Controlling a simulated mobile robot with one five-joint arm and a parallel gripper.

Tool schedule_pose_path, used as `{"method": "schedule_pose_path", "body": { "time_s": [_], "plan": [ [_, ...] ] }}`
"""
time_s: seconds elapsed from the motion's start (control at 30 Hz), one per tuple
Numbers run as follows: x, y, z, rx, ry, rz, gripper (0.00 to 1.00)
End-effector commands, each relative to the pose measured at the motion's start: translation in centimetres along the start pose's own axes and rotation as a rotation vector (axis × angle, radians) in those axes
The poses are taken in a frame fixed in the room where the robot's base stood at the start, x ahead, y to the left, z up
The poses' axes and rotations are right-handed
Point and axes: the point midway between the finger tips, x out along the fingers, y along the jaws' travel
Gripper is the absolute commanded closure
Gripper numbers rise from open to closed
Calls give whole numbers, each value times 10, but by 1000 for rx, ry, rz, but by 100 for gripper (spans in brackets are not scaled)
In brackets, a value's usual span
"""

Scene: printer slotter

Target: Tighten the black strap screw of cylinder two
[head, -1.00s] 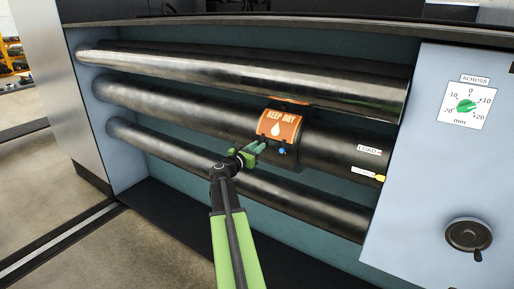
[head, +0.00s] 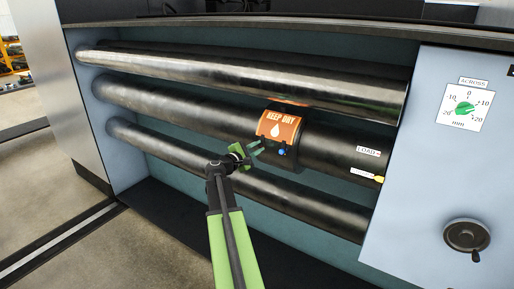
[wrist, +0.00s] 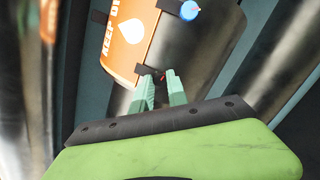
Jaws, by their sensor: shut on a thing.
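The middle cylinder (head: 175,107) is dark and glossy, and carries an orange KEEP DRY plate (head: 278,128) held with black straps. The plate also shows at the top of the wrist view (wrist: 128,32). A blue screw (head: 282,152) sits at the plate's lower right, and it shows in the wrist view (wrist: 189,11). My gripper (head: 257,148) is at the plate's lower left. In the wrist view its pale green fingers (wrist: 162,86) are closed on the small black strap screw (wrist: 163,76), which has a red mark and is mostly hidden.
An upper cylinder (head: 240,70) and a lower cylinder (head: 160,145) run alongside. The right panel has a green ACROSS dial (head: 464,108) and a black handwheel (head: 467,236). White labels (head: 368,152) sit near the middle cylinder's right end. Floor lies open at left.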

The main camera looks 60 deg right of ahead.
Motion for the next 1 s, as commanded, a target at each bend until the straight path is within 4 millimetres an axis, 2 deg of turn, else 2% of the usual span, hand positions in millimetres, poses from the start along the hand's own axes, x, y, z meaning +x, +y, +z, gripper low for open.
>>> {"method": "schedule_pose_path", "body": {
  "time_s": [0.6, 1.0],
  "plan": [
    [-1, 1, 0, 537, -1, -58, 100],
    [-1, 0, 0, 709, 0, -77, 100]
  ]
}}
